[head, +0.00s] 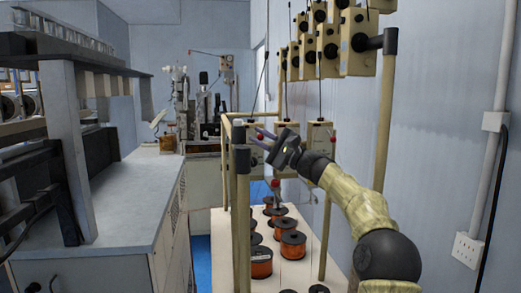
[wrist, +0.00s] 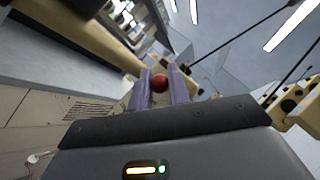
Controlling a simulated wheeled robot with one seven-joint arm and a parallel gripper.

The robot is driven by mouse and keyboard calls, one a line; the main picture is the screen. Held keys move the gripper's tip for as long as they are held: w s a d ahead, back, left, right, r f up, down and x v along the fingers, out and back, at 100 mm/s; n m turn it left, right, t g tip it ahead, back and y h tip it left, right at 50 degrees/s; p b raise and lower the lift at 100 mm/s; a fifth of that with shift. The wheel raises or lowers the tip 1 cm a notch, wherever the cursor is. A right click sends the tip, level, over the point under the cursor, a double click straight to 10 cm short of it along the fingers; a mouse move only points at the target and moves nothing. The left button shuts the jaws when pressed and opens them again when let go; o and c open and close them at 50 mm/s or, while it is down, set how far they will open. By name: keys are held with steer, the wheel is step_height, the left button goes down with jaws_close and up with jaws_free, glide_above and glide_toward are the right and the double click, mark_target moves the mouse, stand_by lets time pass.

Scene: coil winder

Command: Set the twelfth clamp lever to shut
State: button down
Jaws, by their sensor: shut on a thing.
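In the head view my gripper (head: 263,137) is at the front of the cream winder frame, its two purple-grey fingers pointing left. In the wrist view the fingers (wrist: 160,85) stand on either side of a round red lever knob (wrist: 159,83) and are shut on it. Most of that lever is hidden. Another red knob (head: 316,135) shows on a cream clamp box (head: 320,147) to the right, behind my arm. A further red-tipped lever (head: 276,184) stands lower, below my gripper. I cannot tell which lever is the twelfth.
Copper wire spools (head: 292,245) stand on the pale shelf (head: 325,265) below. Cream tension boxes (head: 358,42) hang above on the right, with thin rods. A frame post (head: 243,215) rises close to my gripper. A long bench (head: 140,205) runs along the left.

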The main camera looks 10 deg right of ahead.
steer(key=shift+w+f+n+y+b, duration=0.15)
steer(key=shift+f+n+y+b, duration=0.65)
steer(key=shift+n+b, duration=0.3)
steer(key=shift+w+f+n+g+y+b, duration=0.1)
steer(key=shift+n+g+y+b, duration=0.5)
steer(key=shift+n+y, duration=0.45)
steer(key=shift+n, duration=0.35)
steer(key=c, duration=1.4)
jaws_free()
steer(key=shift+o, duration=0.2)
